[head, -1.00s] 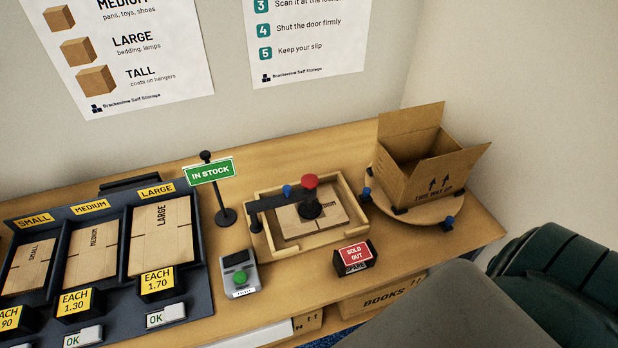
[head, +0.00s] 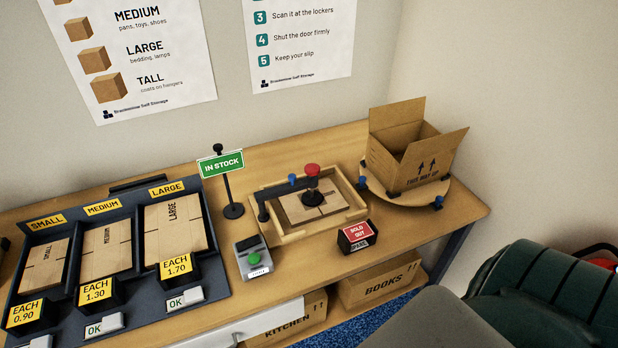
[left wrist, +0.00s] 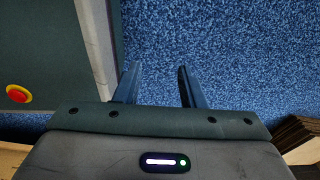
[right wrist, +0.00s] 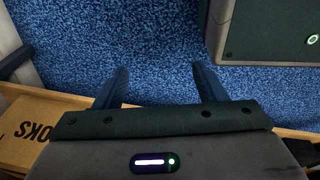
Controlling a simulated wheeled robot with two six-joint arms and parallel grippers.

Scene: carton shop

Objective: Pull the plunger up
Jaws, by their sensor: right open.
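The plunger (head: 312,182) has a red knob on a dark shaft with a round black foot. It stands upright over flat cartons (head: 308,205) in a shallow wooden tray (head: 281,238) on the counter. A dark arm with a blue knob (head: 292,180) reaches across the tray to the shaft. Neither gripper shows in the head view. My left gripper (left wrist: 158,82) is open and empty above blue carpet in the left wrist view. My right gripper (right wrist: 160,84) is open and empty above carpet in the right wrist view. Both are away from the plunger.
A SOLD OUT sign (head: 357,235) stands at the tray's front right, and a green-button box (head: 252,257) at its front left. An IN STOCK sign (head: 221,163) stands left. An open carton (head: 415,158) sits on a turntable (head: 405,198) to the right. A BOOKS carton (head: 382,285) is below.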

